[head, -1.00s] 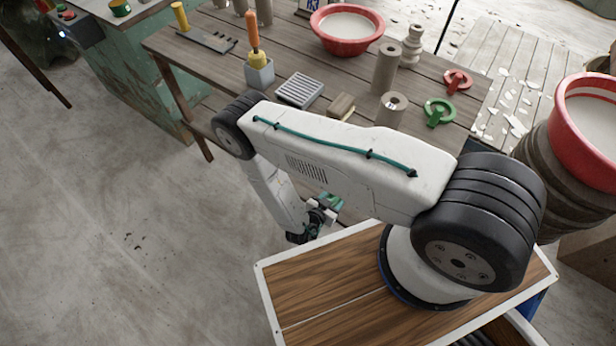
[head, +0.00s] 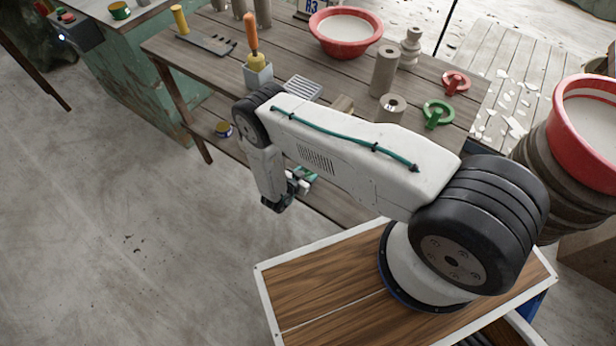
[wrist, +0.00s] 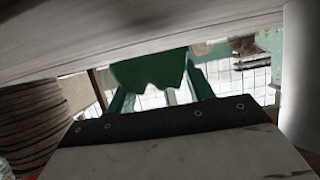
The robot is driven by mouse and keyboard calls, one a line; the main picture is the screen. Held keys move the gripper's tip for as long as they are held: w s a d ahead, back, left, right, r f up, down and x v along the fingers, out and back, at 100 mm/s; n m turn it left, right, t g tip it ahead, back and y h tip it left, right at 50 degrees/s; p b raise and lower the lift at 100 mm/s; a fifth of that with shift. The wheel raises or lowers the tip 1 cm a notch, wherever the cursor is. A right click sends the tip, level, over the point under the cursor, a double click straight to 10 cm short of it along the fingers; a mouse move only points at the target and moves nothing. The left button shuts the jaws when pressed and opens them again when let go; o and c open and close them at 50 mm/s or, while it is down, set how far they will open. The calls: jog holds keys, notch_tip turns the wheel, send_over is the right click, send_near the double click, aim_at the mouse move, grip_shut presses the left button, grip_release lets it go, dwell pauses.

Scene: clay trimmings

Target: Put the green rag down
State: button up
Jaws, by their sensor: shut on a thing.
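The green rag (wrist: 148,70) shows in the wrist view as a dark green cloth with a ragged lower edge. It sits between the two teal fingers of my gripper (wrist: 160,88), which is shut on it. In the head view my gripper (head: 300,180) hangs low beside the front edge of the wooden table (head: 325,198), partly hidden behind my own arm. The rag cannot be told apart from the teal fingers there.
A plank or board edge (wrist: 120,40) crosses close above in the wrist view. On the table stand a red basin (head: 346,50), clay cylinders (head: 385,70), a grey ridged block (head: 303,88) and a green ring-shaped tool (head: 438,113). A lower shelf (head: 205,122) holds a tin. Open floor lies left.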

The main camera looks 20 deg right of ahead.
jog(key=shift+s+f, duration=0.2)
jog(key=shift+f, duration=0.95)
jog(key=o, duration=1)
jog(key=shift+c, duration=0.2)
jog(key=shift+f, duration=0.25)
jog(key=v, duration=0.7)
jog(key=shift+s+a+f, duration=0.15)
jog(key=shift+a+f, duration=0.15)
jog(key=shift+s+a, duration=0.15)
